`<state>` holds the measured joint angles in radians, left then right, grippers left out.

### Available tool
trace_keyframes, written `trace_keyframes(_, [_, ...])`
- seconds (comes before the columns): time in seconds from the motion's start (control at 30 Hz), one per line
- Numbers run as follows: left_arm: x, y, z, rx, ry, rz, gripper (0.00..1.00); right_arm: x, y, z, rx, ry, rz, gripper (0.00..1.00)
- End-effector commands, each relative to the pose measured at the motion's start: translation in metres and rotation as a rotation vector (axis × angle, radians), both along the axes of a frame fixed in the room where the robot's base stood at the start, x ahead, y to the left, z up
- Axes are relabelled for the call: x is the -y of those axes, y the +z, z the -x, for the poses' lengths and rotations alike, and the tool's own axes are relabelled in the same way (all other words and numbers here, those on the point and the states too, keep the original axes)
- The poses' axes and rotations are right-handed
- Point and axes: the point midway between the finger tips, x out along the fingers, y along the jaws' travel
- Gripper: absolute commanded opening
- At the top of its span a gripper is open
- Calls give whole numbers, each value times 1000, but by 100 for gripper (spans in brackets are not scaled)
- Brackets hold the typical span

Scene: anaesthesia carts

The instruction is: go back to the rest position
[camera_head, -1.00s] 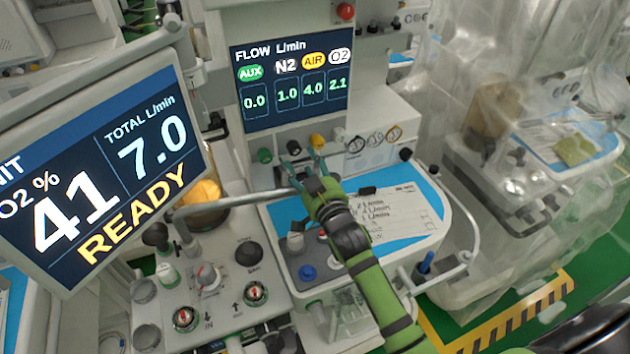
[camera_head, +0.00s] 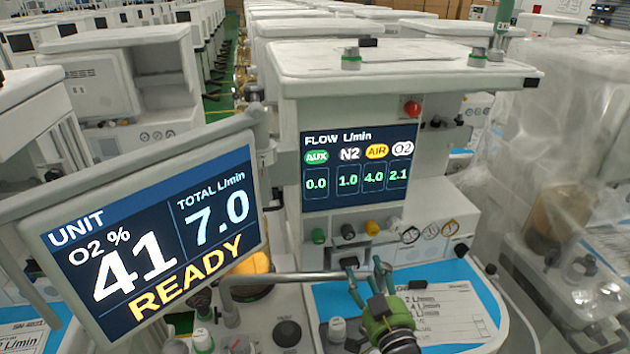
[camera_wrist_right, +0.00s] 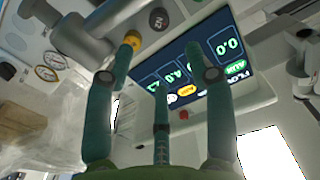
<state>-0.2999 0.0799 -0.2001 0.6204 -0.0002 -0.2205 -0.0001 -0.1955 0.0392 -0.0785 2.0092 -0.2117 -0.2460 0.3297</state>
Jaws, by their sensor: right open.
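My right gripper (camera_head: 367,272) is at the lower middle of the head view, its green fingers spread and empty. It is in front of and below the row of flow knobs on the cart: green (camera_head: 318,236), black (camera_head: 347,231), yellow (camera_head: 372,228) and white (camera_head: 393,222). In the right wrist view, my right gripper (camera_wrist_right: 163,55) has three fingers apart with nothing between them. One fingertip overlaps the yellow knob (camera_wrist_right: 132,40) in that view; I cannot tell whether they touch. My left gripper is not in view.
A grey rail (camera_head: 290,277) runs beside my right gripper. The large monitor (camera_head: 150,235) stands at left and the flow screen (camera_head: 358,168) above the knobs. A blue worktop (camera_head: 440,272) with a paper lies below. Plastic-wrapped equipment (camera_head: 550,160) is at right.

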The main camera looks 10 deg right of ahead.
Motion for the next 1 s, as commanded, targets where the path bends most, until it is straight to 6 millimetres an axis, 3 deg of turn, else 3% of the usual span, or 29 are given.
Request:
trace_keyframes(0.17, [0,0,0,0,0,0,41,4,-27,18,-147,-16,24,55])
trace_keyframes(0.33, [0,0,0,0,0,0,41,9,-85,77,-499,-16,88,55])
trace_keyframes(0.5, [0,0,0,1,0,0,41,8,-121,140,-786,23,143,55])
trace_keyframes(0.9, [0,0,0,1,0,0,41,4,-146,253,-1204,143,233,55])
trace_keyframes(0.97, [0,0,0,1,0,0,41,3,-147,270,-1258,163,245,55])
trace_keyframes(1.0, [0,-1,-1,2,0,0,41,3,-159,265,-1260,162,245,55])
